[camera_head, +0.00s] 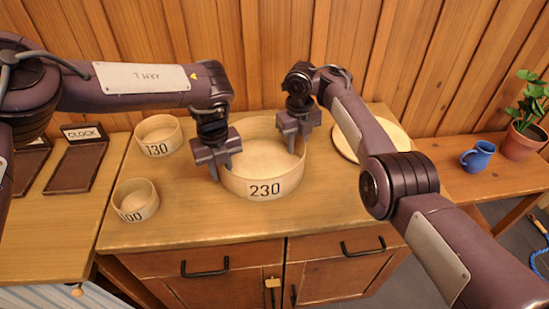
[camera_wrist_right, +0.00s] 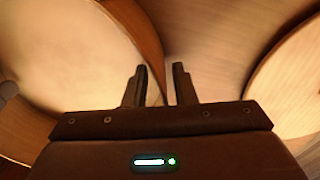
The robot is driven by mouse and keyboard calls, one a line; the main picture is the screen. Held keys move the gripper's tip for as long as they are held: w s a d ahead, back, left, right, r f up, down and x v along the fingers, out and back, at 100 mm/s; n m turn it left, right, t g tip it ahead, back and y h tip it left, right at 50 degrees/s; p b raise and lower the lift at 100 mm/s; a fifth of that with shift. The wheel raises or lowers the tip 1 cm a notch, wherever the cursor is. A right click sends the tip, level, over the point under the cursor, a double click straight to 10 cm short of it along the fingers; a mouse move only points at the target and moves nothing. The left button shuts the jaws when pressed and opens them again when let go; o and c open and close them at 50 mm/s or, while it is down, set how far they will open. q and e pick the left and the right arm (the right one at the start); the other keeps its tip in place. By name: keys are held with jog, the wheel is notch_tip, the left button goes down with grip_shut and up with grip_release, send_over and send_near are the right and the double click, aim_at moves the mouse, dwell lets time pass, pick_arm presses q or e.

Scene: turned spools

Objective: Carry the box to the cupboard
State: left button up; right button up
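The box is a large round pale-wood box (camera_head: 264,190) marked 230, open at the top. It stands on, or very close above, the cupboard-like wooden unit (camera_head: 180,235). My left gripper (camera_head: 221,174) points down at the box's left rim; its grip on the wall is too small to judge. My right gripper (camera_head: 296,146) points down at the right back rim.
Smaller round boxes marked 130 (camera_head: 158,136) and 100 (camera_head: 135,201) stand to the left. A pale round disc (camera_head: 398,137) lies to the right, behind my right arm. A blue mug (camera_head: 478,157) and a potted plant (camera_head: 524,138) stand on a side table. A CLOCK sign (camera_head: 83,133) is far left.

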pick_arm(q)
notch_tip(320, 180, up, 11)
jog(key=shift+r, duration=0.2)
pick_arm(e)
jog(key=shift+r, duration=0.3)
notch_tip(320, 180, up, 11)
jog(key=shift+r, duration=0.2)
jog(key=shift+f, duration=0.1)
dwell(0.3)
